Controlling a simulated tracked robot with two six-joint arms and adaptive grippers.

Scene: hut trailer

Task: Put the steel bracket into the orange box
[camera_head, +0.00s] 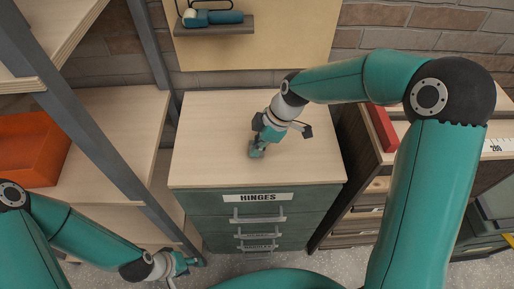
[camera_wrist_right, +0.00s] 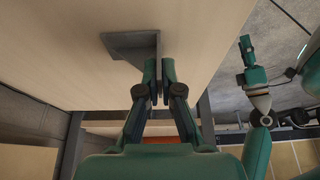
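The grey steel bracket (camera_wrist_right: 130,43) lies on the pale wooden top of the drawer cabinet, seen in the right wrist view. In the head view it is mostly hidden by my right gripper (camera_head: 258,149). My right gripper, also in the right wrist view (camera_wrist_right: 159,72), points down at the bracket's edge. Its fingers are close together, with a thin upright part of the bracket between them. The orange box (camera_head: 32,148) stands on the shelf at the left of the head view. My left gripper (camera_head: 186,263) hangs low near the floor, away from both; its opening is unclear.
The cabinet top (camera_head: 215,125) is otherwise clear, above drawers labelled HINGES (camera_head: 258,197). A grey shelf post (camera_head: 125,170) stands between cabinet and box. A red item (camera_head: 381,128) lies on the right-hand unit. A small wall shelf (camera_head: 215,27) hangs behind.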

